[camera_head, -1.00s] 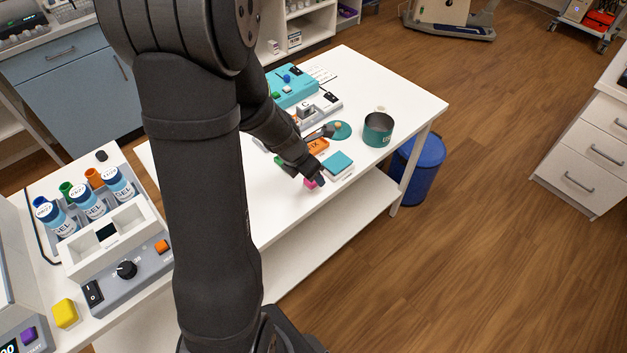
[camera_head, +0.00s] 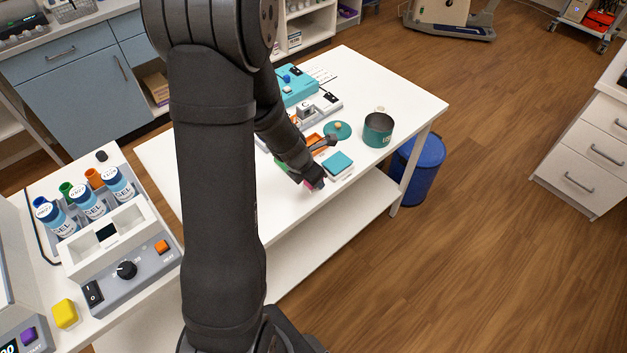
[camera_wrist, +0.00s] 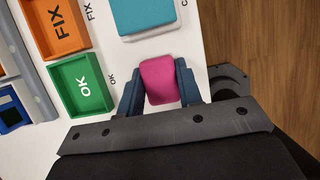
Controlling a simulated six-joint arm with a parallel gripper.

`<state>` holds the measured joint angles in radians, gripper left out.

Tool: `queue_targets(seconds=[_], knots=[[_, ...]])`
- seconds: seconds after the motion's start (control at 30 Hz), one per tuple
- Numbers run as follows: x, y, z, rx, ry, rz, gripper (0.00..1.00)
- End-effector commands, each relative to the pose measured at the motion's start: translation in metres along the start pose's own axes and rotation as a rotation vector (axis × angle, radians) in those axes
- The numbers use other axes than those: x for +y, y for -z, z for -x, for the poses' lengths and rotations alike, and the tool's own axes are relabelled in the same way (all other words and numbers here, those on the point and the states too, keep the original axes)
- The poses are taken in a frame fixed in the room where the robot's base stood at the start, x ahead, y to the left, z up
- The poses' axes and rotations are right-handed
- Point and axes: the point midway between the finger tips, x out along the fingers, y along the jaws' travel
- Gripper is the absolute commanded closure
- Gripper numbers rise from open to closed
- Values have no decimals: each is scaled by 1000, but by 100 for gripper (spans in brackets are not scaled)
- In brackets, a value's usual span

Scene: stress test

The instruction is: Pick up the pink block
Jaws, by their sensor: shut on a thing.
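The pink block (camera_wrist: 160,81) sits between the two dark blue fingers of my gripper (camera_wrist: 159,85) in the wrist view, with a finger against each side. In the head view my gripper (camera_head: 312,184) is low over the front edge of the white table, and only a sliver of the pink block (camera_head: 308,184) shows beside it. My gripper is shut on the block. I cannot tell whether the block touches the table.
A teal-topped white box (camera_wrist: 145,14) lies just beyond the block. A green OK tray (camera_wrist: 80,86) and an orange FIX tray (camera_wrist: 57,27) are to the left. A teal pot (camera_head: 378,130) stands at the table's right. The table's front edge is close.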

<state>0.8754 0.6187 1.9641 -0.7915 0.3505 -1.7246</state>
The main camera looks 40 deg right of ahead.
Motion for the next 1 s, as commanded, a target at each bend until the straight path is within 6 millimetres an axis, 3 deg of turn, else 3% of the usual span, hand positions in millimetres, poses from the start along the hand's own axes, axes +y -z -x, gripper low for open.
queue_targets(seconds=[0.37,0.6,1.0], knots=[[0,-4,9,-3,-1,-1,90],[1,-18,40,-5,-3,-3,90],[-88,-43,83,-4,1,-7,90]])
